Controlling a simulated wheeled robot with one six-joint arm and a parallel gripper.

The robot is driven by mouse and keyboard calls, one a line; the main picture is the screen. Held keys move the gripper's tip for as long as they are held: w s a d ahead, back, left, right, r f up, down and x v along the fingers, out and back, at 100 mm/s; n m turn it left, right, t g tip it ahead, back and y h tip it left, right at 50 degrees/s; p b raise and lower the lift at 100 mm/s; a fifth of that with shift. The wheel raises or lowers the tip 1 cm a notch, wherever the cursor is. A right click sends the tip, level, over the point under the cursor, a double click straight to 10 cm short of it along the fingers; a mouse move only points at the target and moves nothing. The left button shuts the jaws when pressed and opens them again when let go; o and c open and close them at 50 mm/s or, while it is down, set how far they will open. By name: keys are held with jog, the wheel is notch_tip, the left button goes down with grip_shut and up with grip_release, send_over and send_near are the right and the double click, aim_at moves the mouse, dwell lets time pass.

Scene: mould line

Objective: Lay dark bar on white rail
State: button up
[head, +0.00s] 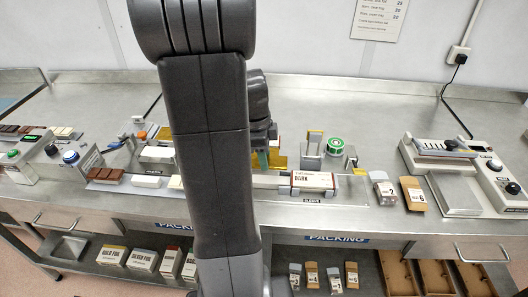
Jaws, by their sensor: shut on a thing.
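A dark brown bar (107,175) lies at the left end of the long pale rail (345,190) along the front of the bench. A white bar (147,181) lies beside it, with a cream piece (175,182) further right, partly behind my arm. Another white block (157,153) sits on a grey holder behind them; which part is the white rail is unclear. My gripper (262,155) shows only in part past the right edge of my arm, low over the middle of the bench. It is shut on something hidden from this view.
A red-and-white box marked DARK (313,181) stands on the rail at right. Control boxes stand at left (66,158) and right (490,175). Numbered packets (383,190) lie at the front right. My arm blocks the middle.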

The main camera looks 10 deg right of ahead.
aim_at(266, 179)
jog(key=shift+f+b, duration=2.2)
jog(key=shift+f, duration=0.85)
jog(key=shift+f+b, duration=0.25)
jog(key=shift+b, duration=0.2)
jog(key=o, duration=1.1)
jog(key=shift+o, duration=0.2)
jog(key=shift+r, duration=0.15)
jog(key=r, duration=0.4)
jog(key=a+r, duration=0.1)
jog(key=r, duration=0.4)
jog(key=a+r, duration=0.1)
jog(key=r, duration=0.3)
jog(key=shift+w+r, duration=0.25)
jog(key=shift+w, duration=0.05)
jog(key=shift+f, duration=0.15)
jog(key=f, duration=0.4)
jog(key=d+f, duration=0.1)
jog(key=f, duration=0.4)
jog(key=d+f, duration=0.1)
jog(key=f, duration=0.3)
jog(key=shift+s+f, duration=0.3)
jog(key=shift+r, duration=0.2)
